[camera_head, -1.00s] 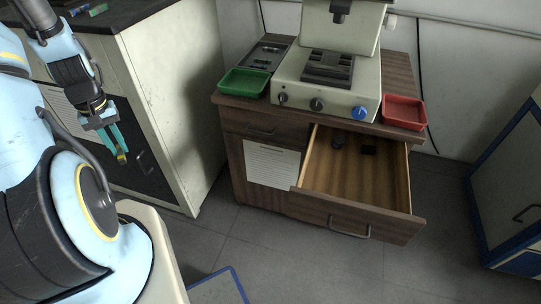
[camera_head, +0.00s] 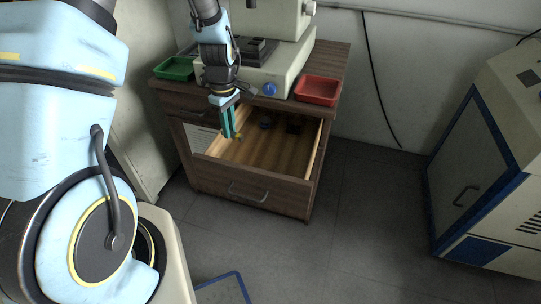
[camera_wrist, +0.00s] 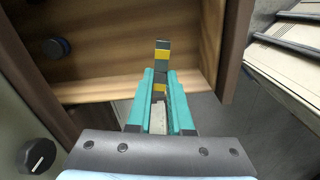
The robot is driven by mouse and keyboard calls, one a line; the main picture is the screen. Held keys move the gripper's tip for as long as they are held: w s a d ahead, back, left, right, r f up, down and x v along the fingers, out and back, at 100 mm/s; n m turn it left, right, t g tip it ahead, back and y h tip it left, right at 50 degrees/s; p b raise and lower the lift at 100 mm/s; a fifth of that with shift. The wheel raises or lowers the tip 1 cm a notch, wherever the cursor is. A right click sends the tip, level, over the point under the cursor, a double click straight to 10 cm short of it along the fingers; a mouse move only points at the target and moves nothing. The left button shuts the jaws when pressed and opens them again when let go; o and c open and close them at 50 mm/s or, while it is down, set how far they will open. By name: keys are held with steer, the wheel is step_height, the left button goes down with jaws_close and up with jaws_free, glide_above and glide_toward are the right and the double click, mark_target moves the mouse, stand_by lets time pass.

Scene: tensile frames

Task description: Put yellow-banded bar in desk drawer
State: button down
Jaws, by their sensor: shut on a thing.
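My gripper (camera_head: 232,135) is shut on the yellow-banded bar (camera_head: 237,136), above the left part of the open desk drawer (camera_head: 272,150). In the wrist view the bar (camera_wrist: 162,55), dark with yellow bands, sticks out past the teal fingertips (camera_wrist: 160,88), with the drawer's wooden floor (camera_wrist: 120,35) behind and below it. The bar looks apart from the drawer floor. In the head view my gripper hides part of the drawer's left side.
A machine (camera_head: 270,70), a green tray (camera_head: 174,69) and a red tray (camera_head: 318,91) stand on the desk. A blue-edged cabinet (camera_head: 480,165) is at right.

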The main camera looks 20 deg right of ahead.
steer(key=n, duration=0.2)
glide_above(261, 164)
steer(key=f, duration=0.1)
step_height(261, 164, down, 10)
steer(key=shift+f+p, duration=0.15)
steer(key=shift+p, duration=0.15)
steer(key=shift+f, duration=0.1)
steer(key=c, duration=0.8)
jaws_free()
